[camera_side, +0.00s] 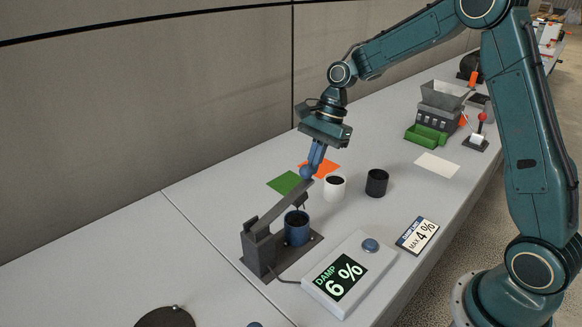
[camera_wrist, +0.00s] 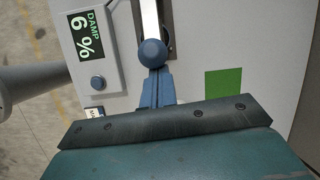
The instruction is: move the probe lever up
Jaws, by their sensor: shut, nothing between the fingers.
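The probe lever (camera_side: 285,202) is a grey bar that slopes up from its post (camera_side: 258,248) to a blue ball knob (camera_side: 306,172). The knob also shows in the wrist view (camera_wrist: 152,52). A blue cup (camera_side: 297,233) stands on the dark base under the bar, and a short probe hangs from the bar by the cup's mouth. I cannot tell how far the probe reaches in. My gripper (camera_side: 313,168) is shut, its blue fingers pointing down at the knob. In the wrist view the fingertips (camera_wrist: 155,72) appear at the knob; contact is unclear.
A meter (camera_side: 355,262) reads DAMP 6 %, beside a MAX 4 % card (camera_side: 417,236). A white cup (camera_side: 334,190), a black cup (camera_side: 377,184), a green square (camera_side: 284,183) and an orange square (camera_side: 325,168) are close by. A hopper machine (camera_side: 440,105) stands farther back.

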